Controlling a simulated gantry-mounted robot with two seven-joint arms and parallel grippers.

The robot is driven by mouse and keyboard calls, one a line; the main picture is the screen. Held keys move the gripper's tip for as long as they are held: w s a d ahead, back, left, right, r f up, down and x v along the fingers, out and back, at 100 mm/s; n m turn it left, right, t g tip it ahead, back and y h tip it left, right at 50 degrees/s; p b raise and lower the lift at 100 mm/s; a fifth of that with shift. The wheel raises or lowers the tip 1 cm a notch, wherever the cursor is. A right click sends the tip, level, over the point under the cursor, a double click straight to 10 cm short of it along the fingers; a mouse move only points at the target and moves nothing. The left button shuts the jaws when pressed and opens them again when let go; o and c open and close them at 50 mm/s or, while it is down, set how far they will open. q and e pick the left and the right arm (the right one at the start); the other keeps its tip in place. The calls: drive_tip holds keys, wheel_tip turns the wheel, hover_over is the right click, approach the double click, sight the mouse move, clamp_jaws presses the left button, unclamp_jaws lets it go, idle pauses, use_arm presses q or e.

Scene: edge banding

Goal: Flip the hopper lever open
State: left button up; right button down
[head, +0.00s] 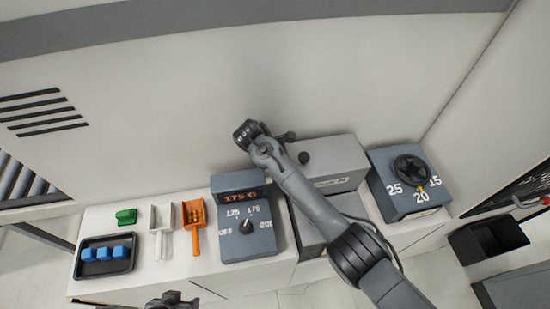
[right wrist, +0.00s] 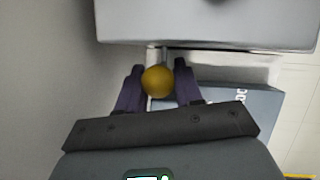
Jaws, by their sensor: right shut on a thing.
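The grey hopper housing (head: 335,153) stands against the wall, partly hidden behind my right arm. A yellow ball knob on a short stem, the hopper lever's end (right wrist: 158,82), shows in the right wrist view just below a grey box face. My right gripper (right wrist: 160,80) has its two dark fingers on either side of this knob and is shut on it. In the head view my right gripper (head: 286,137) is small and dark at the left of the housing; the yellow knob is hidden there. My left gripper (head: 172,300) shows only partly at the bottom edge, its jaws unclear.
A control box with a dial (head: 245,226) and display stands left of the hopper; another dial box (head: 402,180) is at right. A black tray (head: 90,270) with blue blocks, a green block (head: 126,216), a white scoop (head: 161,222) and an orange scoop (head: 195,240) are at left.

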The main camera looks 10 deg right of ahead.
drive_tip(key=s+f+m+t+p, duration=0.1)
drive_tip(key=s+f+t+p, duration=0.1)
drive_tip(key=s+t+p, duration=0.4)
drive_tip(key=shift+d+p, duration=0.25)
drive_tip(key=shift+p, duration=0.15)
idle(0.4)
drive_tip(key=shift+s+f, duration=0.15)
idle(0.4)
drive_tip(key=c, duration=0.8)
unclamp_jaws()
drive_tip(key=shift+s, duration=0.1)
